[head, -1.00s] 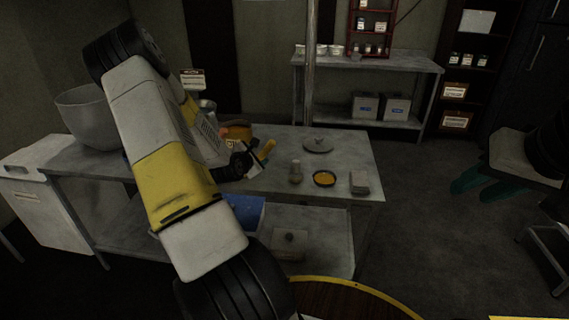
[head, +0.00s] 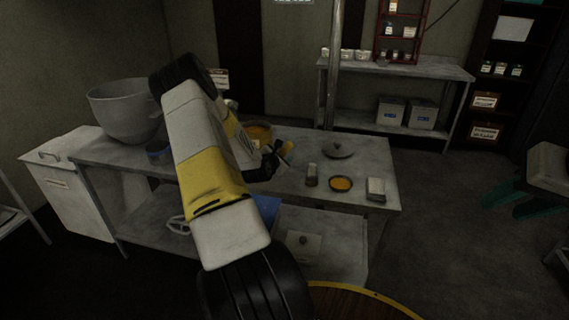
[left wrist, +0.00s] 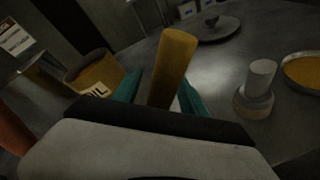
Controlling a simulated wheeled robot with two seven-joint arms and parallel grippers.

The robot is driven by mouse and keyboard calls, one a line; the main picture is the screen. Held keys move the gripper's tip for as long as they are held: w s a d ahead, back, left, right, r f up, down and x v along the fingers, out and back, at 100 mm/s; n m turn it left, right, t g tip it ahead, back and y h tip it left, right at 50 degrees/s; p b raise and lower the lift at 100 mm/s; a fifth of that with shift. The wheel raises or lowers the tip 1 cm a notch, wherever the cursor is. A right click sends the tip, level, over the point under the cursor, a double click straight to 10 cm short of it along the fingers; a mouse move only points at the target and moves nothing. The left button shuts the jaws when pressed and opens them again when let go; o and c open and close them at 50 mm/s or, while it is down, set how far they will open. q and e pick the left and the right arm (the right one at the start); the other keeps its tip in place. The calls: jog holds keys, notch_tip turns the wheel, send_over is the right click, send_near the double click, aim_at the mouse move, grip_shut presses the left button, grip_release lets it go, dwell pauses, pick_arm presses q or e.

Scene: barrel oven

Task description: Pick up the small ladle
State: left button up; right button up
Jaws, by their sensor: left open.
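An orange-yellow handle-like piece (left wrist: 172,62) stands upright between the teal fingers of my left gripper (left wrist: 160,98) in the left wrist view. The gripper is open around it. It may be the small ladle's handle; its lower part is hidden and no ladle bowl shows. In the head view my left arm reaches over the metal table (head: 372,163), with the left gripper (head: 279,156) at the yellow piece (head: 287,147). My right gripper (head: 503,205) is at the right edge, teal fingers apart and empty, away from the table.
A yellow labelled container (left wrist: 97,74) stands left of the left gripper. A small pale cylinder (head: 311,174), a shallow dish of yellow contents (head: 341,184), a pale block (head: 376,188) and a round lid (head: 337,149) stand right of it. A large bowl (head: 126,110) stands at left.

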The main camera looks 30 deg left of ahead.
pick_arm(q)
grip_shut()
jog(key=shift+r, duration=0.2)
